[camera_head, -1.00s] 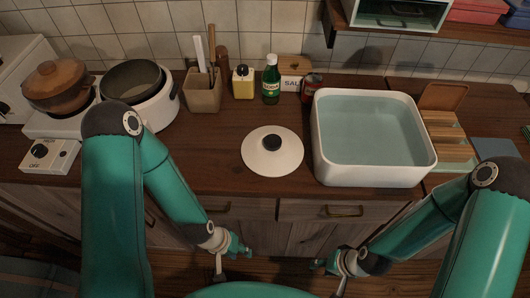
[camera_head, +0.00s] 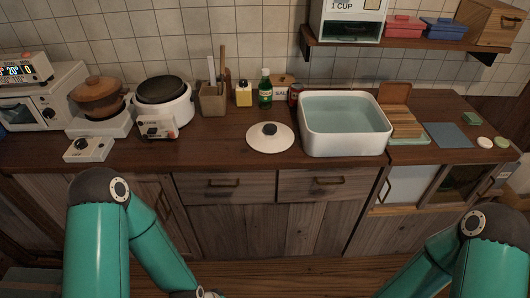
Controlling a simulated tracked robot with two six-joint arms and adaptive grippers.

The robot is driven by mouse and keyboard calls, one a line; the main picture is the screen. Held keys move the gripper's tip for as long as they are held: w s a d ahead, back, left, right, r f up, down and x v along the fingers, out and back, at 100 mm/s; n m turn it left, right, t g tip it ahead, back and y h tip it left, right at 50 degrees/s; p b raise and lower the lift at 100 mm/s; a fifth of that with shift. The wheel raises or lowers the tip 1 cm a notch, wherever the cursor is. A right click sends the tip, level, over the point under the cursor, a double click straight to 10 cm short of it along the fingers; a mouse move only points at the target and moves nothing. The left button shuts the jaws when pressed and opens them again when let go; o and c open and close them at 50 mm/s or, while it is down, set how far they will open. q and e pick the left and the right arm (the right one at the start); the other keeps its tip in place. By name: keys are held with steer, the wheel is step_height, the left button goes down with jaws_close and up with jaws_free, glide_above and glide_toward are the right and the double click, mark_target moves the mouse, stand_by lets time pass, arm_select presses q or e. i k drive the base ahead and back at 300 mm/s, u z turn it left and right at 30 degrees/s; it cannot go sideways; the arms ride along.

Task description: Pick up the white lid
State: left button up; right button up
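The white lid (camera_head: 270,138) is round and shallow with a dark knob on top. It lies knob up on the wooden counter (camera_head: 225,148), left of the white basin (camera_head: 345,145). Neither gripper is near it. My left arm comes down at the lower left, and only a bit of its wrist shows at the bottom edge. My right arm is at the lower right. Both grippers are cut off below the picture, so their fingers are hidden.
A rice cooker (camera_head: 166,105) with an open top stands left of the lid. A utensil holder (camera_head: 213,100), a yellow bottle (camera_head: 243,95), a green bottle (camera_head: 265,92) and a red can (camera_head: 295,95) stand behind it. The counter in front of the lid is clear.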

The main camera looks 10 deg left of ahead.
mark_target(265, 137)
steer(key=u, duration=0.75)
steer(key=k, duration=0.1)
steer(key=u, duration=0.15)
steer(key=i, duration=0.9)
steer(key=u, duration=0.05)
